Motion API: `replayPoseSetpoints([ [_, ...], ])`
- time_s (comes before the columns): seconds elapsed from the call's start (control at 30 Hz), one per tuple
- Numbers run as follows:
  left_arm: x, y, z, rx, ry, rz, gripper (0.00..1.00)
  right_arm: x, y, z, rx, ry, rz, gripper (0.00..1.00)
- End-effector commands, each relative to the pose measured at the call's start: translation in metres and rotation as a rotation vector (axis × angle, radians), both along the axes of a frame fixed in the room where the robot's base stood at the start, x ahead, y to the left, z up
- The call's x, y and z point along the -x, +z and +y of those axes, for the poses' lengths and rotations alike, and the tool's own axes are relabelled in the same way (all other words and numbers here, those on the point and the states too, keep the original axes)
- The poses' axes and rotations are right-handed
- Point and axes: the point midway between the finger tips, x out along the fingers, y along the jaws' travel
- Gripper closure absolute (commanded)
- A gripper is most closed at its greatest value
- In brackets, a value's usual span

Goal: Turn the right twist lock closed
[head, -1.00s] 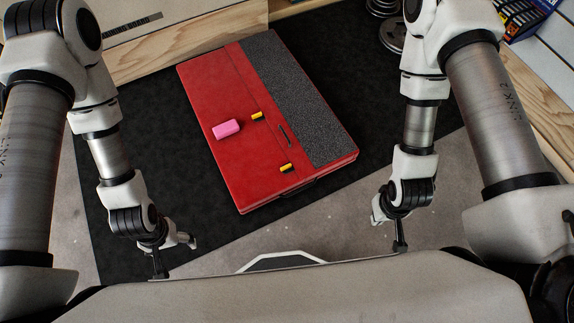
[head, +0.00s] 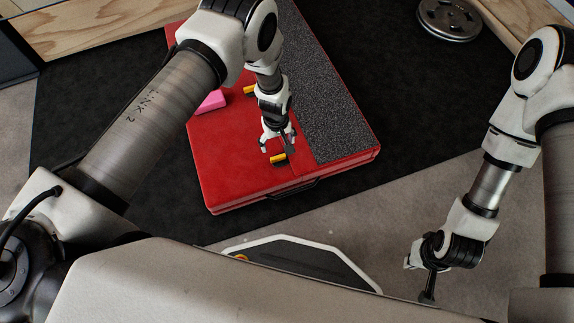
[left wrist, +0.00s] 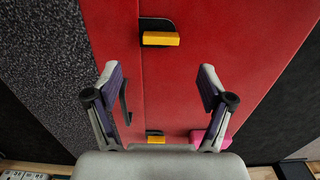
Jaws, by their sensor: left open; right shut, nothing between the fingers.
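The red case (head: 235,170) lies on a black mat, with a grey textured panel along one side. The right twist lock (head: 279,158) has a yellow bar on a black base near the case's front edge; it also shows at the top of the left wrist view (left wrist: 160,39), its bar lying crosswise. The other yellow twist lock (head: 250,90) is farther back and shows low in the left wrist view (left wrist: 155,139). My left gripper (head: 279,146) is open above the case, just behind the right lock and apart from it. My right gripper (head: 428,296) is shut and empty, off the case.
A pink block (head: 211,102) sits on the case beside the farther lock. A dark bar (left wrist: 125,103) lies on the case between the locks. A round metal weight (head: 449,18) lies on the mat at the back right. The mat right of the case is clear.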

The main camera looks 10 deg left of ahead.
Motion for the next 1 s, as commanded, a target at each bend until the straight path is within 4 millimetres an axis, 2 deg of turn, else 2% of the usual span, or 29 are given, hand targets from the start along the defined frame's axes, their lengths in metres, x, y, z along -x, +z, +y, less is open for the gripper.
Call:
replayPoseSetpoints([
  [0.03, 0.0, -0.01, 0.0, 0.0, -0.001, -0.001, 0.19, 0.0, -0.009, 0.0, 0.0, 0.0, -0.001, 1.0],
  [0.17, 0.001, -0.018, 0.0, 0.001, 0.0, 0.001, 0.19, -0.001, -0.012, 0.0, 0.0, 0.0, -0.002, 1.0],
  [0.4, 0.001, -0.066, 0.0, 0.001, -0.001, 0.001, 0.19, 0.0, -0.036, 0.0, 0.0, 0.0, -0.001, 1.0],
  [0.5, 0.001, -0.079, 0.0, 0.001, -0.001, 0.001, 0.19, 0.0, -0.042, 0.0, 0.0, 0.0, -0.001, 1.0],
  [0.8, 0.001, -0.083, 0.0, 0.001, 0.0, 0.001, 0.19, 0.0, -0.042, 0.0, 0.0, 0.0, -0.001, 1.0],
  [0.83, 0.001, -0.083, 0.0, 0.001, 0.0, 0.001, 0.22, 0.0, -0.042, 0.0, 0.0, 0.0, -0.001, 1.0],
  [0.9, 0.001, -0.083, 0.0, 0.001, -0.001, 0.001, 0.47, 0.0, -0.042, 0.0, 0.0, 0.0, -0.001, 1.0],
  [1.0, 0.001, -0.083, 0.0, 0.001, -0.001, 0.001, 0.79, 0.0, -0.042, 0.0, 0.0, 0.0, -0.001, 1.0],
])
